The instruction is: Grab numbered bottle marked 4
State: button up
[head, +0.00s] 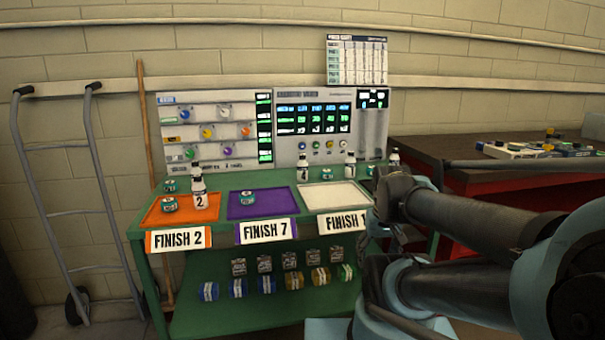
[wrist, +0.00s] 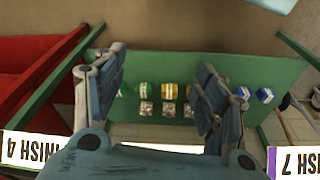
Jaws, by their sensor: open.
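Several small white bottles with dark caps stand on the green bench (head: 240,180) in the head view. One bottle (head: 303,169) at the back, between the purple and white trays, has a label that looks like a 4, but it is small. Another bottle (head: 350,166) stands behind the white tray, its number unclear. A bottle marked 2 (head: 200,194) stands on the orange tray. A further bottle (head: 394,158) at the right is partly hidden by my arm. My gripper (wrist: 162,60) is open and empty, in front of the bench's lower shelf; no bottle shows in the wrist view.
The lower shelf (wrist: 200,60) holds several coloured rolls. A hand truck (head: 60,190) stands left; a red table (head: 490,178) stands right.

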jog(key=shift+c, duration=0.2)
jog(key=shift+s+r, duration=0.25)
jog(key=shift+c, duration=0.3)
notch_tip(320, 180, up, 25)
jog(key=n+t+y, duration=0.3)
jog(key=n, duration=0.2)
send_over(304, 155)
jog(key=s+d, duration=0.2)
jog(key=s, duration=0.3)
jog(key=x, duration=1)
jog(key=shift+w+d+f, duration=0.2)
jog(key=shift+w+d, duration=0.1)
jog(key=shift+w, duration=0.15)
jog(key=shift+s+x, duration=0.1)
jog(key=shift+x, duration=1.55)
jog(key=shift+s+x, duration=0.15)
jog(key=shift+x, duration=1.5)
jog(key=shift+f, duration=0.1)
jog(key=c, duration=1.3)
